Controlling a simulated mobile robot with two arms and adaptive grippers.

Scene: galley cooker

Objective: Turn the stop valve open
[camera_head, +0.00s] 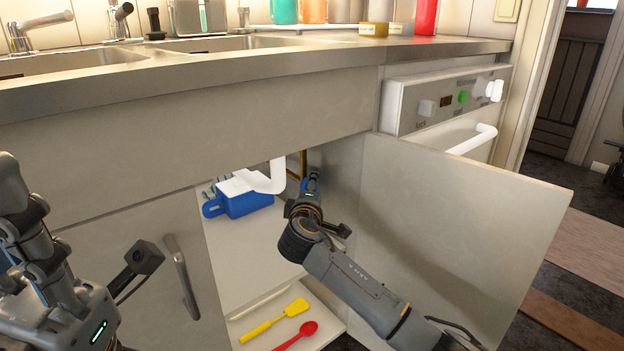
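My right arm reaches into the open cupboard under the sink. Its gripper (312,183) is at the back, beside a thin brass-coloured pipe (303,160) and right of the white drain pipe (266,179). A small patch of blue (303,184) shows right at the gripper; it may be the stop valve's handle. The gripper hides most of it, so I cannot tell whether the fingers touch it or are closed.
The open cupboard door (450,230) stands right of my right arm. A blue caddy (240,203) sits inside on the left. A yellow spatula (275,320) and red spoon (297,335) lie in front at the bottom. The counter edge (200,76) overhangs the opening.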

